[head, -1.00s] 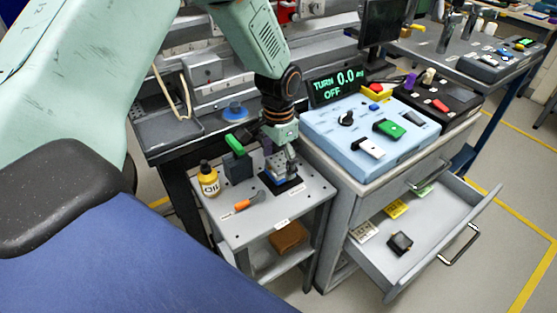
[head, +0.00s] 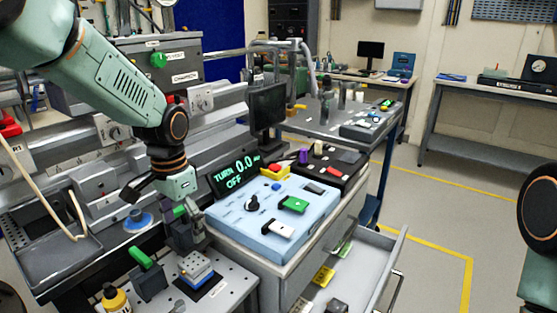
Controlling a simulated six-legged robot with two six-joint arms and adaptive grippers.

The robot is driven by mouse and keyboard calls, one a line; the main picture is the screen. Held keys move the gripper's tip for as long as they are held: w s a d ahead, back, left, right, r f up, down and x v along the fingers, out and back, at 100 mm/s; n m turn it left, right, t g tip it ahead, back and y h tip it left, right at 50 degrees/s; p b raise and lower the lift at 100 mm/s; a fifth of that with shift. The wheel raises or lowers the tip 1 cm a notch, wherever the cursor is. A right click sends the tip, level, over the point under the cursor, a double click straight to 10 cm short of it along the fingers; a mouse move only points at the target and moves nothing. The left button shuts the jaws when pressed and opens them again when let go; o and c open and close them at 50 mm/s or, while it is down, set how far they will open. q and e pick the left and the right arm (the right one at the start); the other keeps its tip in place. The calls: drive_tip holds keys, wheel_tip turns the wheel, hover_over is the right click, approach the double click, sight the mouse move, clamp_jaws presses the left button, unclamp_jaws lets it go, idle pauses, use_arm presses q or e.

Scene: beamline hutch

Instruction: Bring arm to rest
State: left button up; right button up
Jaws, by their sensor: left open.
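My left arm comes in from the upper left and bends down at a dark wrist joint. My left gripper (head: 156,212) is open and empty, above the small perforated side table (head: 232,291). One dark finger spreads out to the left; the other side is hard to separate from the grey parts behind it. A blue and white block (head: 195,267) sits on a black pad below the gripper, apart from it. Part of my right arm shows at the right edge; its gripper is out of view.
A light-blue control box (head: 268,222) with a "TURN 0.0 OFF" display (head: 235,173) stands right of the gripper. A green-handled block (head: 148,280) and yellow oil bottle (head: 115,299) stand on the side table. An open drawer (head: 380,262) juts out. The floor at right is clear.

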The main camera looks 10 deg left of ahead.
sight(192, 263)
use_arm(q)
drive_tip(key=shift+f, duration=0.1)
wheel_tip(192, 263, down, 12)
drive_tip(key=shift+r, duration=0.2)
idle(0.5)
drive_tip(key=shift+r, duration=0.1)
